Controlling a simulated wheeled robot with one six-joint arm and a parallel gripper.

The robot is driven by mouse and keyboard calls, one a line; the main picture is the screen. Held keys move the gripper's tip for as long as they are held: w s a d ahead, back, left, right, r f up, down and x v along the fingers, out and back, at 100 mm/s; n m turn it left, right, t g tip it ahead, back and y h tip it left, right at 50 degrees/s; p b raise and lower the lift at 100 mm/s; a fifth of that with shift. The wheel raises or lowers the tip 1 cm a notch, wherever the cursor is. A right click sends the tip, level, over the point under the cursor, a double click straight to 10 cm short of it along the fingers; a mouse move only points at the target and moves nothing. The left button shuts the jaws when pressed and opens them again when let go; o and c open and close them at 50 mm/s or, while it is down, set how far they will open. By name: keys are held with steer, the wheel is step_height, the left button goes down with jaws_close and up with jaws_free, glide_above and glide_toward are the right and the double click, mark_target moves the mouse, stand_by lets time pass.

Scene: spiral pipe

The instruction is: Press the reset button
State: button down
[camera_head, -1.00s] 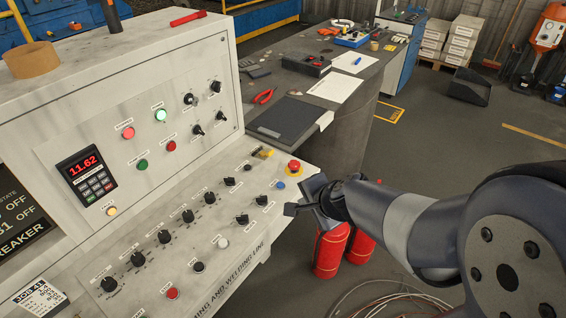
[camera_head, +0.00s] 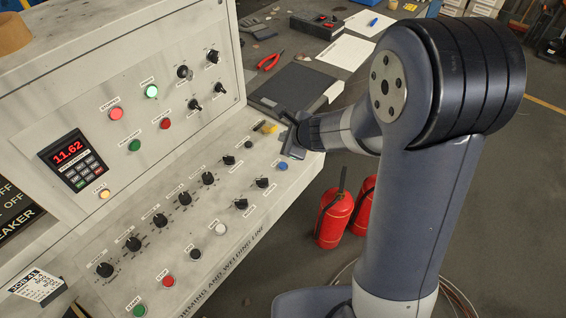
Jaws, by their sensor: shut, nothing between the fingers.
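The sloped control desk (camera_head: 105,300) carries several buttons and knobs. No label that I can read clearly says reset. A small blue button (camera_head: 283,166) sits near the desk's right end, and its label is too small to read. My gripper (camera_head: 290,142) is shut and empty, over the upper right corner of the desk, just above the blue button in the picture. I cannot tell whether it touches the desk. The red mushroom button at that corner is hidden behind my gripper.
A yellow part (camera_head: 268,128) lies just left of my gripper. A white button (camera_head: 221,229), red button (camera_head: 168,281) and green button (camera_head: 139,310) line the front edge. Red extinguishers (camera_head: 335,219) stand on the floor at right. A dark workbench stands behind.

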step_height(320, 180, down, 9)
steer(key=b, duration=0.8)
steer(key=shift+r, duration=0.1)
stand_by(1.8)
steer(key=shift+f+b, duration=0.4)
steer(key=shift+b, duration=0.25)
steer(key=shift+f+b, duration=0.4)
steer(key=shift+b, duration=0.05)
steer(key=shift+r, duration=0.1)
stand_by(0.5)
steer(key=shift+r+p, duration=0.7)
steer(key=shift+r, duration=0.05)
steer(key=shift+r+p, duration=2.25)
steer(key=shift+r, duration=0.2)
